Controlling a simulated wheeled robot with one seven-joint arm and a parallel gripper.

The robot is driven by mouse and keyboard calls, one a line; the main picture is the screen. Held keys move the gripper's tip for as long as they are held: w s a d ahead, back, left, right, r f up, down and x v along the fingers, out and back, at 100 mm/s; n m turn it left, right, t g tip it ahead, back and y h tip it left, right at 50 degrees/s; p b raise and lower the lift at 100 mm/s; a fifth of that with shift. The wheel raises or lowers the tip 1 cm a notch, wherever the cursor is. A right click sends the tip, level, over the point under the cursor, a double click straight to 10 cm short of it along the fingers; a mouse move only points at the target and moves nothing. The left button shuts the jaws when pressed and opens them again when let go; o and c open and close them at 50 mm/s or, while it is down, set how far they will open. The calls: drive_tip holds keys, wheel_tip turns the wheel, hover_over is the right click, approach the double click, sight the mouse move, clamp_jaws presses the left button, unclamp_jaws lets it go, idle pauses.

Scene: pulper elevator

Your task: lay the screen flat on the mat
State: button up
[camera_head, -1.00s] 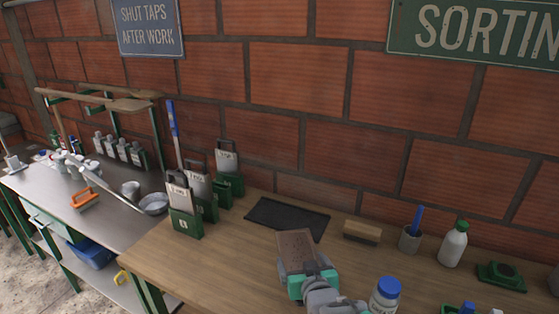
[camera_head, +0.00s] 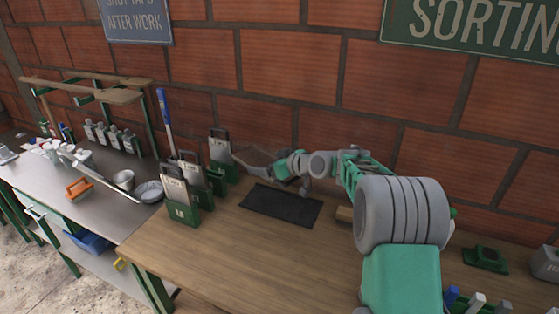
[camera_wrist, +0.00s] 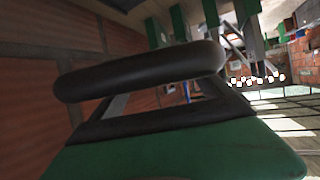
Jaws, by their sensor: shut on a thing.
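The mat (camera_head: 281,205) is a dark flat rectangle on the wooden bench, bare in the head view. My gripper (camera_head: 276,167) is above and beyond the mat, close to the brick wall. It is shut on the screen (camera_head: 254,153), a thin, see-through sheet seen at a slant and reaching left towards the upright stands. The screen is off the mat and not flat; its far edge is hard to make out. In the wrist view a black bar and a green part fill the foreground, and I cannot tell what they belong to.
Green-based stands with black handles (camera_head: 180,196) stand just left of the mat; the rear one (camera_head: 221,153) is close to the screen. My arm covers the bench right of the mat, partly hiding a brush (camera_head: 344,214). Bare wood lies in front of the mat.

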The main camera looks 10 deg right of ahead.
sight(280, 207)
drive_tip(key=d+n+g+y, duration=0.1)
drive_tip(key=w+d+n+g+p, duration=0.1)
drive_tip(key=d+n+y, duration=0.1)
drive_tip(key=shift+w+d+f+g+y+p, duration=0.15)
drive_tip(key=shift+f+g+y+p, duration=0.15)
drive_tip(key=shift+g, duration=0.1)
drive_tip(key=shift+s+d+f+n+g+y, duration=0.25)
drive_tip(key=shift+d+f+n+g+y, duration=0.1)
drive_tip(key=shift+n, duration=0.25)
drive_tip(key=shift+f+b, duration=3.85)
drive_tip(key=shift+f, duration=3.65)
drive_tip(key=o, duration=1.5)
drive_tip(key=shift+o, duration=0.3)
drive_tip(key=shift+s, duration=0.1)
